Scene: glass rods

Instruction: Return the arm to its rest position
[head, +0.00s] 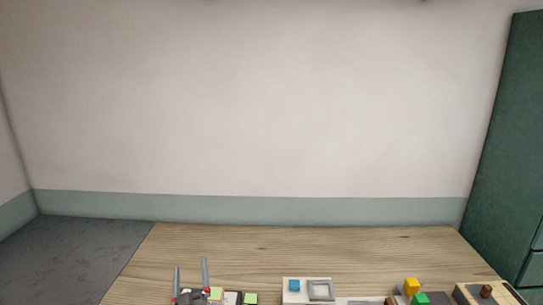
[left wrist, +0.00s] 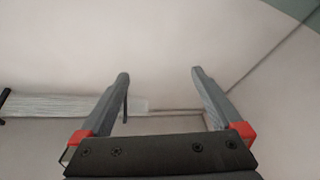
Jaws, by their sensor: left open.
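My left gripper (head: 191,267) is at the bottom left of the head view, in front of the wooden table's left part. Its two grey fingers point up and stand apart, with red parts at their bases. In the left wrist view the gripper (left wrist: 158,80) is open, with nothing between the fingers and pale wall behind them. The rest of the left arm is below the head view's edge. My right gripper does not show in either view. No glass rod can be made out.
The wooden table (head: 300,240) has a bare far half. A green cabinet (head: 508,150) stands at the right.

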